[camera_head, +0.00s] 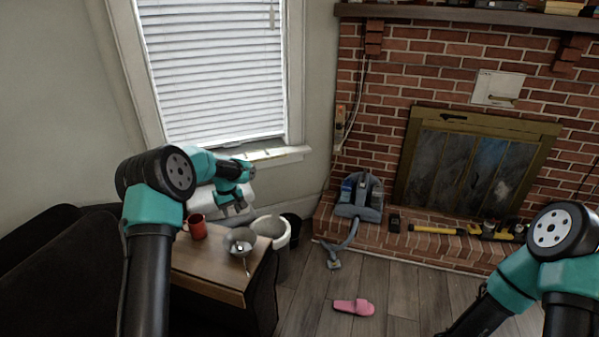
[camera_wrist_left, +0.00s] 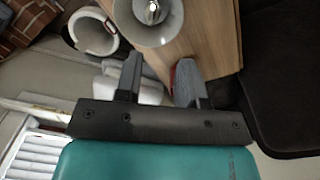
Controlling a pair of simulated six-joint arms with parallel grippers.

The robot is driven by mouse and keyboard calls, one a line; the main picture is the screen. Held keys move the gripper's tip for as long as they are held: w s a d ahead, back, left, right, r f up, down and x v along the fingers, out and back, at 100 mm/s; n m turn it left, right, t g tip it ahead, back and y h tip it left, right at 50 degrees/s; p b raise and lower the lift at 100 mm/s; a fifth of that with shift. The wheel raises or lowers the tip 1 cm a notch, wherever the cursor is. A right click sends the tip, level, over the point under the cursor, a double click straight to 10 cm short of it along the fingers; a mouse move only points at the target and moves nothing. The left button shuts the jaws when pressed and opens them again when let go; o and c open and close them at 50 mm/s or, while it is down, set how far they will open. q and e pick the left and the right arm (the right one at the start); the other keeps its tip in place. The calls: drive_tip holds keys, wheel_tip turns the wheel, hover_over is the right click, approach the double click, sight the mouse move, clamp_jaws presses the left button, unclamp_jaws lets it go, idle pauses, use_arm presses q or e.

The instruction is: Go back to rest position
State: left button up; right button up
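My left gripper (camera_head: 238,207) hangs above the back of the small wooden table (camera_head: 205,284), near the window sill. In the left wrist view its two fingers (camera_wrist_left: 160,82) stand apart with nothing between them. A metal bowl (camera_head: 240,241) with something small in it sits on the table, and it also shows in the left wrist view (camera_wrist_left: 150,30). A red mug (camera_head: 197,227) stands to the left of the bowl; in the wrist view it is mostly hidden behind a finger. My right arm comes in at the lower right, and its gripper is outside the picture.
A white bin (camera_head: 272,230) stands right of the table. A dark sofa is at the left. A vacuum cleaner (camera_head: 358,197) and tools lie by the brick fireplace. A pink slipper (camera_head: 354,307) lies on otherwise clear wooden floor.

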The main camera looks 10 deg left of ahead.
use_arm(q)
drive_tip(key=s+d+f+m+h, duration=0.3)
drive_tip(key=s+d+f+m, duration=0.1)
drive_tip(key=s+d+f, duration=1.05)
drive_tip(key=s+d+f+m, duration=0.1)
drive_tip(key=s+d+f, duration=0.2)
drive_tip(key=s, duration=0.8)
drive_tip(key=s+d+f+m, duration=0.2)
drive_tip(key=s+d+f, duration=0.1)
drive_tip(key=s, duration=0.7)
drive_tip(key=shift+s+d+t+h, duration=0.2)
drive_tip(key=shift+s+t+h, duration=0.1)
drive_tip(key=shift+s, duration=0.1)
drive_tip(key=shift+a, duration=0.1)
